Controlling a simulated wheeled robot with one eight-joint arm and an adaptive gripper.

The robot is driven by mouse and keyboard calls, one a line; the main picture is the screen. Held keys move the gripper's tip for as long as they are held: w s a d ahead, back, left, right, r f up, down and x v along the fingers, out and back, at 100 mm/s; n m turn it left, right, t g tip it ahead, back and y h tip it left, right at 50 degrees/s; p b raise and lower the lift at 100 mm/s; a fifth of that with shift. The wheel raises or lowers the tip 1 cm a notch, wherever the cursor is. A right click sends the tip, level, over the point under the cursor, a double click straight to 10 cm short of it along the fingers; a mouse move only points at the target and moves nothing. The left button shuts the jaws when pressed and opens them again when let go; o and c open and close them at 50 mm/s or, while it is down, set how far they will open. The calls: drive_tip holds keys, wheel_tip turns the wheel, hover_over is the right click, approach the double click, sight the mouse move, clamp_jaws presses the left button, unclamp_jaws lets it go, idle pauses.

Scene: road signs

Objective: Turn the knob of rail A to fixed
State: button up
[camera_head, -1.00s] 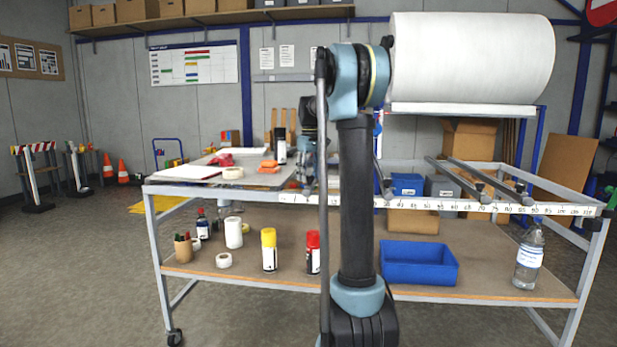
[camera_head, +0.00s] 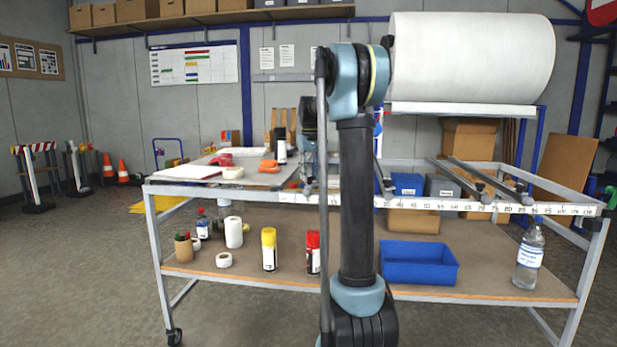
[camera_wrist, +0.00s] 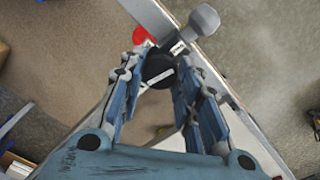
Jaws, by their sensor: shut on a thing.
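In the wrist view a round black knob (camera_wrist: 158,70) with a pale stripe across its face sits between the fingertips of my gripper (camera_wrist: 157,76). The fingers are shut on it from both sides. The stripe runs slightly tilted in this view. A red disc (camera_wrist: 143,35) shows just beyond the knob, partly hidden, with a small pale label (camera_wrist: 179,48) near it. In the head view my gripper (camera_head: 309,178) is at the table's front edge, largely hidden by my arm. I cannot read a rail letter or the knob's marked positions.
A grey ball-ended part (camera_wrist: 204,19) stands close beyond the knob. The table's front edge carries a white ruler strip (camera_head: 530,208). Grey bars (camera_head: 466,176) lie across the frame at right. A large white roll (camera_head: 472,57) is above. A blue bin (camera_head: 418,263) is on the lower shelf.

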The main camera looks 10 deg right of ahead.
drive_tip(key=m, duration=0.4)
drive_tip(key=shift+m, duration=0.3)
drive_tip(key=m, duration=0.3)
drive_tip(key=shift+m, duration=0.4)
drive_tip(key=m, duration=0.3)
drive_tip(key=shift+m, duration=2)
drive_tip(key=shift+w, duration=0.1)
drive_tip(key=o, duration=1.1)
drive_tip(key=shift+c, duration=0.2)
wheel_tip(320, 180, up, 12)
